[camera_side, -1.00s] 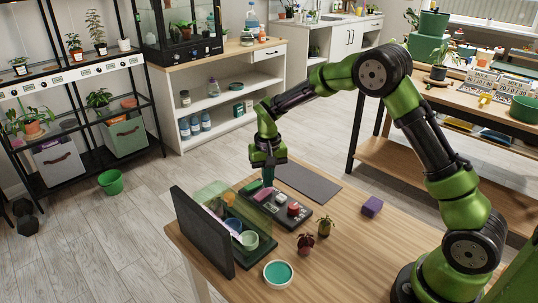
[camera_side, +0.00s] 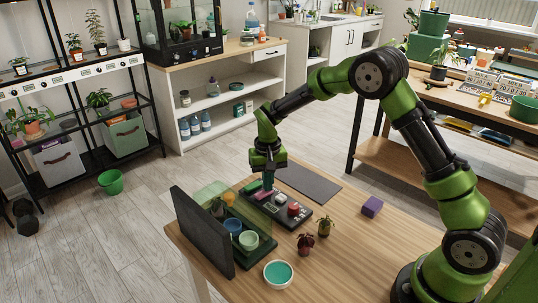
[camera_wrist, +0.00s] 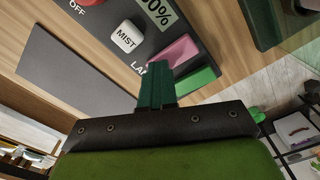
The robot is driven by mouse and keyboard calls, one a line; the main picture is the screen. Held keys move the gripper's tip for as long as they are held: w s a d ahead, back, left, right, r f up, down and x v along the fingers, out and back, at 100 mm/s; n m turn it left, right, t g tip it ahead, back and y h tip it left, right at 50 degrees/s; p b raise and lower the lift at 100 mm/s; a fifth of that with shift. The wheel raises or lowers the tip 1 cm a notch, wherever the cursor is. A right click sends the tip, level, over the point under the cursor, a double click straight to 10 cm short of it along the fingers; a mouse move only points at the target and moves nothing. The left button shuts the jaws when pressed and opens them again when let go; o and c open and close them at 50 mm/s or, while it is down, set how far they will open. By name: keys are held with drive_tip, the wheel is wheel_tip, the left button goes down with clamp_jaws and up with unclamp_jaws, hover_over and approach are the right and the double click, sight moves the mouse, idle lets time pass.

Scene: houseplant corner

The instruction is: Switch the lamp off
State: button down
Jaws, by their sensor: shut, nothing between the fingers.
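The control panel (camera_side: 311,212) lies on the wooden table, with several buttons. In the wrist view the panel (camera_wrist: 75,50) carries a rocker switch with a pink part (camera_wrist: 175,53) and a green part (camera_wrist: 196,82), beside a partly hidden label starting "LA". My gripper (camera_side: 268,186) is shut and empty, low over the panel's far left end. In the wrist view its dark green fingertips (camera_wrist: 158,72) are at the rocker; contact is hard to tell. The planter box (camera_side: 262,250) beside the panel shows no pink glow. The lamp itself cannot be made out.
The panel also has a white MIST button (camera_wrist: 127,36), a red knob and a percentage display. A dark upright board (camera_side: 200,238) edges the planter box.

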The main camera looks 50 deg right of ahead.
sight(272, 197)
wheel_tip(272, 197, up, 7)
idle(0.8)
drive_tip(key=shift+w, duration=0.1)
drive_tip(key=s+a+r+t, duration=0.1)
drive_tip(key=s+r, duration=0.3)
drive_tip(key=s, duration=0.4)
drive_tip(key=s+a+r+n+t+y, duration=0.1)
drive_tip(key=s+r+t, duration=0.2)
drive_tip(key=s+r, duration=0.2)
drive_tip(key=s+a+r+n+t+y, duration=0.1)
drive_tip(key=s+r, duration=0.4)
drive_tip(key=s, duration=0.7)
drive_tip(key=shift+a+r+t, duration=0.2)
drive_tip(key=shift+a+t, duration=0.4)
drive_tip(key=shift+t, duration=0.5)
